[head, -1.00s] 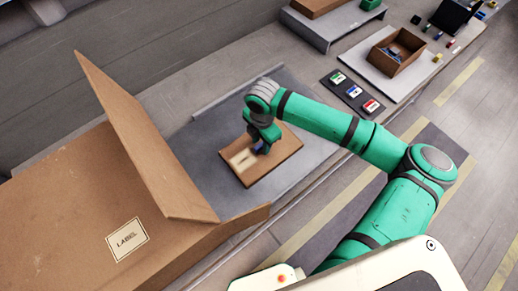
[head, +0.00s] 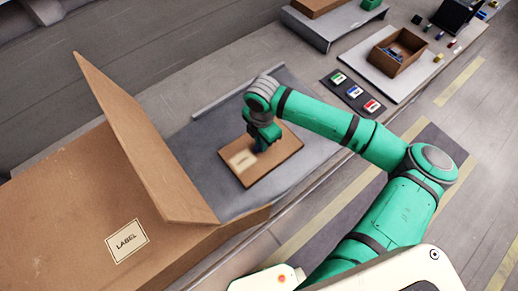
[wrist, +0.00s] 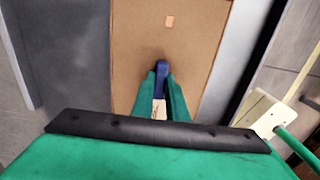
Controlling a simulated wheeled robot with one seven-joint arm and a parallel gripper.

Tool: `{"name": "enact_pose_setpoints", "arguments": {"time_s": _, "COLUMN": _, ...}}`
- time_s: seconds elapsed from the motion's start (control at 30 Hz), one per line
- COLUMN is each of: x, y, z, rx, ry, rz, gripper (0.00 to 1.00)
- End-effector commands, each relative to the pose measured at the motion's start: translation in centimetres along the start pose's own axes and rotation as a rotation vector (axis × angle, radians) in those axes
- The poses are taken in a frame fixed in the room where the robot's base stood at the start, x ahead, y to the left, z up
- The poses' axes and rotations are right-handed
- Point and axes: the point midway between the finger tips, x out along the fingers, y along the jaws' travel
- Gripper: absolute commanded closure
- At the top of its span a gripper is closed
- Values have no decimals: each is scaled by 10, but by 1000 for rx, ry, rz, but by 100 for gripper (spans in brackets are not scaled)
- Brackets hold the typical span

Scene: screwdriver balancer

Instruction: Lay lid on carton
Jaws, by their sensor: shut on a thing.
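The lid is a flat brown panel (head: 273,168) on the grey work surface, right of the large box's flap. A pale patch shows on its left part. My gripper (head: 260,144) is over the lid's middle, shut on a blue grip piece (wrist: 162,70) that stands on the lid. The lid also fills the middle of the wrist view (wrist: 190,40). I cannot tell whether the lid touches the surface below. A small open brown carton (head: 409,67) stands at the upper right, with dark and bluish contents inside.
A large cardboard box (head: 70,215) with a raised flap and a label fills the left. A dark strip (head: 353,92) with green, blue and red pieces lies between lid and carton. A white board (head: 380,70) lies under the carton. A raised grey platform (head: 325,28) stands behind.

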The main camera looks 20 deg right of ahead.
Motion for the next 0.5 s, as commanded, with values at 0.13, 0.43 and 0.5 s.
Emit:
{"name": "enact_pose_setpoints", "arguments": {"time_s": 0.13, "x": -12, "y": 0, "z": 1, "rx": 0, "ry": -2, "rz": 2, "gripper": 100}}
{"name": "enact_pose_setpoints", "arguments": {"time_s": 0.43, "x": -35, "y": 0, "z": 1, "rx": -1, "ry": -3, "rz": 2, "gripper": 100}}
{"name": "enact_pose_setpoints", "arguments": {"time_s": 0.5, "x": -39, "y": 0, "z": 1, "rx": -1, "ry": -3, "rz": 1, "gripper": 100}}
